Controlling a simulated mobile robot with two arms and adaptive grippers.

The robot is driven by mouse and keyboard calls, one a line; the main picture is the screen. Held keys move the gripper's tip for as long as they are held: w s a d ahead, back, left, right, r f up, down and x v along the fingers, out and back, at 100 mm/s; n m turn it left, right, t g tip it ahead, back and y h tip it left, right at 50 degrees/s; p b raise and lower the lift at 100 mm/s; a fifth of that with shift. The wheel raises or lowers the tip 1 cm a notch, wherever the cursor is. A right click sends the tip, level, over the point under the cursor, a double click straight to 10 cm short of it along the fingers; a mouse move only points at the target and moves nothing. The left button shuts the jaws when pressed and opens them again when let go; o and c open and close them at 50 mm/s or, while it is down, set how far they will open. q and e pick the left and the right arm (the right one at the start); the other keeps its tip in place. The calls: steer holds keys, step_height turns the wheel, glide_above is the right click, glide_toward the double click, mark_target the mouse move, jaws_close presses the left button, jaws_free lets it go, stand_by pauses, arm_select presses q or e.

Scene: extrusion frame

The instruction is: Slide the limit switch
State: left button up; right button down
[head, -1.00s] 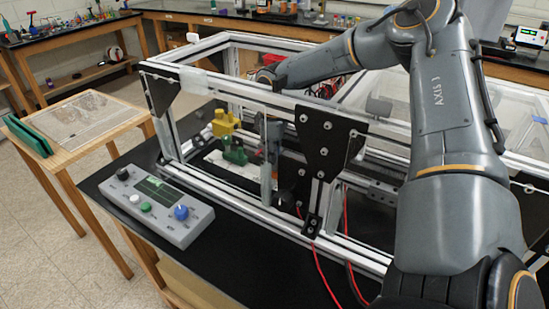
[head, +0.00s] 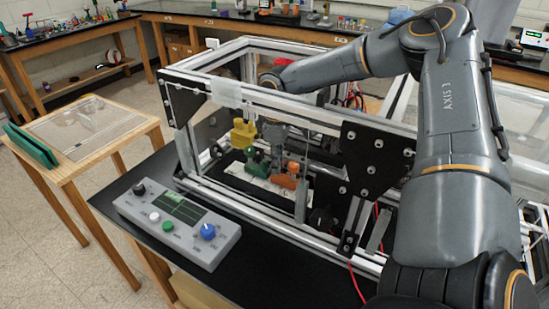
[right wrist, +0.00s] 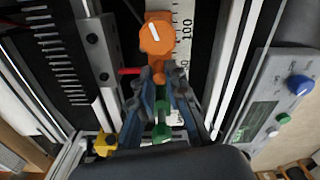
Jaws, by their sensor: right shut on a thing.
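An orange block (head: 284,181) sits low inside the metal frame, on a white scale strip. A green block (head: 255,161) and a yellow block (head: 243,134) stand to its left. I cannot tell by looks which piece is the limit switch. My right gripper (head: 279,160) reaches down inside the frame over the orange block. In the right wrist view, its fingers (right wrist: 159,76) close on the near, narrow part of the orange block (right wrist: 157,38), which has a white mark. A green piece (right wrist: 161,132) shows between the fingers nearer the camera. My left gripper is not in view.
The extrusion frame's front rails and a black corner plate (head: 374,160) stand close around my right arm. The scale strip (right wrist: 183,22) runs beside the orange block. A grey control box (head: 182,222) with knobs sits in front. Red wires (head: 357,285) hang at the front right.

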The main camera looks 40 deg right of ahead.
steer(key=c, duration=1.3)
jaws_free()
steer(key=shift+s, duration=0.15)
steer(key=shift+c, duration=0.2)
steer(key=shift+r, duration=0.1)
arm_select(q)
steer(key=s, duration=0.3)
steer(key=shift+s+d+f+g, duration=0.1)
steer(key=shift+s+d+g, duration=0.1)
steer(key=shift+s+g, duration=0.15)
arm_select(e)
step_height(320, 180, up, 12)
